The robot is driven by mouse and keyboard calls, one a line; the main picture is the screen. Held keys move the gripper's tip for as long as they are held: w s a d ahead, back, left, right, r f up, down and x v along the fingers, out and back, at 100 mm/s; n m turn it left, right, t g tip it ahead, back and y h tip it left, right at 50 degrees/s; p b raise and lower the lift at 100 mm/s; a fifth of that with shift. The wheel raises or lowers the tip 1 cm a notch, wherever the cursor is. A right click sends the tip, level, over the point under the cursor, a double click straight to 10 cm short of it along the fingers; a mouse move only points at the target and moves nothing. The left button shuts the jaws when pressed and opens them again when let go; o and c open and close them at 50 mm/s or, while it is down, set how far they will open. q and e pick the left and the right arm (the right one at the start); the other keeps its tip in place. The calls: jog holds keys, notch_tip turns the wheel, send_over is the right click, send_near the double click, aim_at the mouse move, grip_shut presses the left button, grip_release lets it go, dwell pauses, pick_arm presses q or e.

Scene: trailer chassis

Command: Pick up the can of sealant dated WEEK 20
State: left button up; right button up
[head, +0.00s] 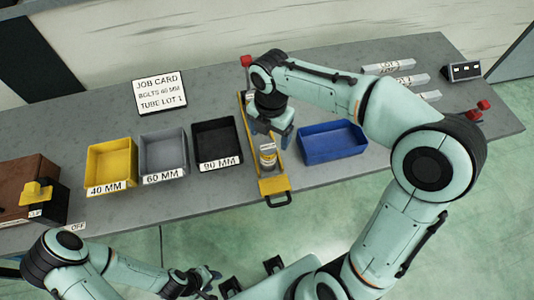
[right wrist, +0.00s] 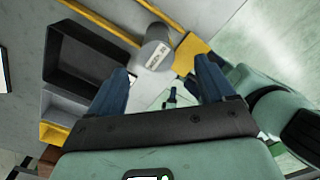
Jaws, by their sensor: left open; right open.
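My right gripper (head: 270,138) is open and just behind and above the can in the head view. In the right wrist view the can (right wrist: 155,47) lies beyond the open blue fingers (right wrist: 162,85), near the gap between them and not gripped. My left gripper (head: 212,283) is open and empty at the bottom of the head view, off the bench and far from the can.
Yellow (head: 111,165), grey (head: 164,153) and black (head: 216,142) bins stand left of the tray. A blue bin (head: 333,142) stands to its right. A job card (head: 159,92) is behind. Labelled strips (head: 388,66) lie at the back right.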

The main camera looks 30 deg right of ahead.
aim_at(268, 146)
notch_tip(268, 146, down, 3)
jog(key=shift+w+f, duration=0.15)
jog(key=f, duration=0.5)
jog(key=shift+a+f+b, duration=0.1)
jog(key=shift+a+b, duration=0.15)
jog(key=shift+b, duration=0.1)
jog(key=c, duration=1.3)
